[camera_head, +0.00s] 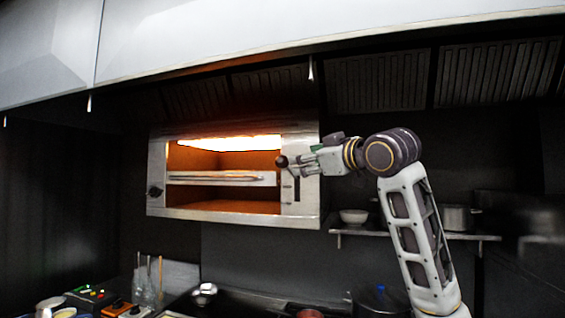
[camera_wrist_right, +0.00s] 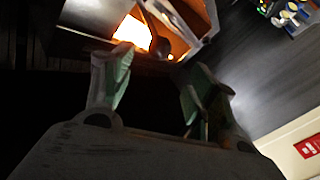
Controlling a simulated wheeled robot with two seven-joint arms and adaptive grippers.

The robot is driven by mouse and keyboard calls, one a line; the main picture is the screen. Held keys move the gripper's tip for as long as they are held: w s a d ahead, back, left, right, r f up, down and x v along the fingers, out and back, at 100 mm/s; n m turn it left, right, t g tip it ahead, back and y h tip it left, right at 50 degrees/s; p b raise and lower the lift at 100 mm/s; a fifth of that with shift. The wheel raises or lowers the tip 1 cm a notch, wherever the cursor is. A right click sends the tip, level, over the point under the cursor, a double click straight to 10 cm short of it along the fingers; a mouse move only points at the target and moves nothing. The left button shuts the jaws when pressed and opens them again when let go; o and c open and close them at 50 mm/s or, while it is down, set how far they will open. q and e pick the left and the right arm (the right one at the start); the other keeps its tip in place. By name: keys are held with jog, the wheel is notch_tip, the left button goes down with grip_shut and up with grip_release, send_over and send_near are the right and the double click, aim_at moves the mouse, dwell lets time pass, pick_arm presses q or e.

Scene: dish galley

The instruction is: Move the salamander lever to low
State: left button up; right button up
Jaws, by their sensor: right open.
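The salamander (camera_head: 160,205) is a steel wall oven with a glowing orange inside, left of centre in the head view. Its lever has a dark round knob (camera_head: 282,161) near the top of the slotted panel (camera_head: 298,208) on its right side. My right gripper (camera_head: 297,163) is just right of the knob and points left at it; whether they touch cannot be told. In the wrist view the right gripper's fingers (camera_wrist_right: 155,78) are apart with nothing between them, and the dark knob (camera_wrist_right: 160,47) shows beyond their tips. My left gripper is out of view.
The hood (camera_head: 250,40) hangs above.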

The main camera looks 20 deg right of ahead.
aim_at(285, 163)
jog(key=p+x, duration=0.4)
jog(key=x, duration=0.8)
jog(key=shift+w+a, duration=0.15)
jog(key=shift+w, duration=0.1)
jog(key=shift+c, duration=0.3)
grip_shut()
jog(key=shift+f, duration=0.1)
jog(key=shift+f, duration=0.15)
